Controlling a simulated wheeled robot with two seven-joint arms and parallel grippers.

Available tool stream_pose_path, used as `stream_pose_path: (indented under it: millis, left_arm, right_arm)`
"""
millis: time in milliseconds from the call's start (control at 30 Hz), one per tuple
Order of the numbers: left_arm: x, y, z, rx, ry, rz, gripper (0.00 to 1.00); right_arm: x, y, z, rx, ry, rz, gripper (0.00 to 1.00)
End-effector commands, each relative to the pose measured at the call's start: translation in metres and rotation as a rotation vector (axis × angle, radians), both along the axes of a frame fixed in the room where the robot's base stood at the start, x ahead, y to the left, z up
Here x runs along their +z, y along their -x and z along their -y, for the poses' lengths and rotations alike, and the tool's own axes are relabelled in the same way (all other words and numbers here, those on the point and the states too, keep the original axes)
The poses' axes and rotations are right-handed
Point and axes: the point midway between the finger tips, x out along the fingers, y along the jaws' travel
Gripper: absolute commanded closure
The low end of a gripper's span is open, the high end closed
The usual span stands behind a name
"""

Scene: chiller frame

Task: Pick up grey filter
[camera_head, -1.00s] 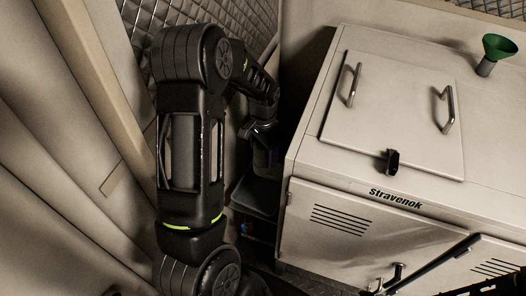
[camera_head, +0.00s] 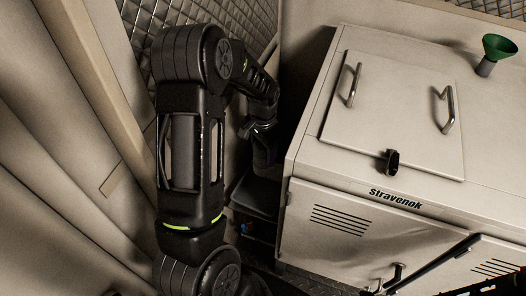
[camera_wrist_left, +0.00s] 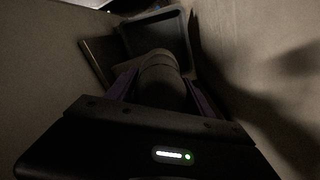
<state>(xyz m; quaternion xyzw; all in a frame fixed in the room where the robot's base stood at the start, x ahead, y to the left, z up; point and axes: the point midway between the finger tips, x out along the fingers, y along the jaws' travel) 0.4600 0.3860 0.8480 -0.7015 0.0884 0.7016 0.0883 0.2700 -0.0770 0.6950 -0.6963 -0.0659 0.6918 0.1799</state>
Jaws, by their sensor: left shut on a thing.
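The grey filter (camera_wrist_left: 160,75) is a dark grey cylinder seen in the left wrist view, between the two purple-tinted fingers of my left gripper (camera_wrist_left: 161,90). The gripper is shut on it. In the head view, my left gripper (camera_head: 262,138) points down in the dark gap left of the cream chiller cabinet. There the filter is hard to tell apart in the shadow.
A dark tray-like shelf (camera_head: 256,196) lies under the left gripper. It also shows in the left wrist view (camera_wrist_left: 180,22). The chiller cabinet (camera_head: 310,150) stands close on the right, a quilted wall (camera_head: 150,30) behind. A green funnel (camera_head: 499,46) stands on the cabinet.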

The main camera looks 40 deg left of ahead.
Motion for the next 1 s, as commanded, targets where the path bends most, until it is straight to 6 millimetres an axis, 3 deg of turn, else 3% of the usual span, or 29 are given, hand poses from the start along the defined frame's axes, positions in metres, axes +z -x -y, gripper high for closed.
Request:
stream_pose_path:
  millis: [267,533,800,1000]
  left_arm:
    - [0.011,-0.001,0.000,0.000,0.000,0.002,1.00]
    - [0.061,-0.001,0.000,0.000,-0.001,0.003,1.00]
    - [0.095,-0.001,0.000,0.000,-0.001,0.004,1.00]
    - [0.101,0.000,0.000,-0.001,0.000,0.001,1.00]
  right_arm:
    - [0.008,0.000,0.001,0.000,0.001,-0.002,0.64]
    - [0.039,0.001,0.004,-0.001,0.008,-0.016,0.64]
    - [0.032,0.001,0.004,-0.001,0.009,-0.016,0.64]
    - [0.032,0.001,0.005,-0.001,0.009,-0.016,0.64]
